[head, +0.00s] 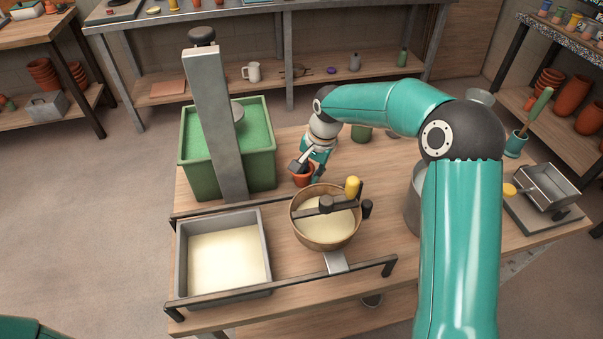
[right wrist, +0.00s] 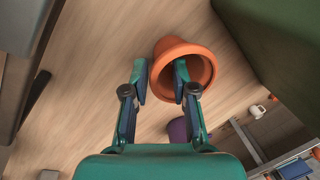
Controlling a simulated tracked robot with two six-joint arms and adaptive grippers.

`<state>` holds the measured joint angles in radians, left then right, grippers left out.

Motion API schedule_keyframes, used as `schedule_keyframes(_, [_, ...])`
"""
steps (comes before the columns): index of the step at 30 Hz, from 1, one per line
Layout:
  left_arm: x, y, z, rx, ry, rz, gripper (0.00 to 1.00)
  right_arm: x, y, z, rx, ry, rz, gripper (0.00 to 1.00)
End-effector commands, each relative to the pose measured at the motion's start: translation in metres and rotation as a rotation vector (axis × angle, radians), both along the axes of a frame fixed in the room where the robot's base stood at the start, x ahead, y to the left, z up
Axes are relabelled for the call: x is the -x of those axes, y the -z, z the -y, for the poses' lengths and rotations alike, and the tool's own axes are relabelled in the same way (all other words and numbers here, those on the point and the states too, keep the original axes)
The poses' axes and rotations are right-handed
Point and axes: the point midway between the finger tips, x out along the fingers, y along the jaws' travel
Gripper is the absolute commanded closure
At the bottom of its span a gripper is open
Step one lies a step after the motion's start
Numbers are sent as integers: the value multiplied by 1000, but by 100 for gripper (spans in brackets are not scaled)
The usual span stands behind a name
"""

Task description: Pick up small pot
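The small pot (head: 303,179) is terracotta orange and stands on the wooden table behind the round sieve. In the right wrist view the pot (right wrist: 203,65) shows its open mouth. My right gripper (head: 303,162) is at the pot's rim, reaching in from behind. In the right wrist view the gripper's (right wrist: 160,72) fingers are apart, one inside the pot's mouth and one just outside its left wall. The rim lies between them, and I see no clear grip on it. My left gripper is out of view.
A green tub (head: 262,165) with a grey post stands left of the pot. The round sieve (head: 322,244) and a grey tray (head: 266,262) are in front. A grey bucket (head: 411,205) stands to the right. A purple thing (right wrist: 178,130) shows near the right finger.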

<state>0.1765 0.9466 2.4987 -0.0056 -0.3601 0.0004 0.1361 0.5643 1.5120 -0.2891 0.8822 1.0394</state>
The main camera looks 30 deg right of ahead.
Motion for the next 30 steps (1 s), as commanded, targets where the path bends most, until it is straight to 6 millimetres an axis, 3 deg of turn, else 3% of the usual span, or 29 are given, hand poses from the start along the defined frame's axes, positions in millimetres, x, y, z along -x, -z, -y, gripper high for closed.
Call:
schedule_keyframes(5, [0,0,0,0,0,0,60,0,0,0,0,0,0,75])
schedule_keyframes(9, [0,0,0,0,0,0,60,0,0,0,0,0,0,98])
schedule_keyframes(10, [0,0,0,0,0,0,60,0,0,0,0,0,0,100])
schedule_keyframes(23, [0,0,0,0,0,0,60,0,-2,0,0,0,0,100])
schedule_keyframes(30, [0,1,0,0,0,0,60,-1,-18,0,1,0,4,100])
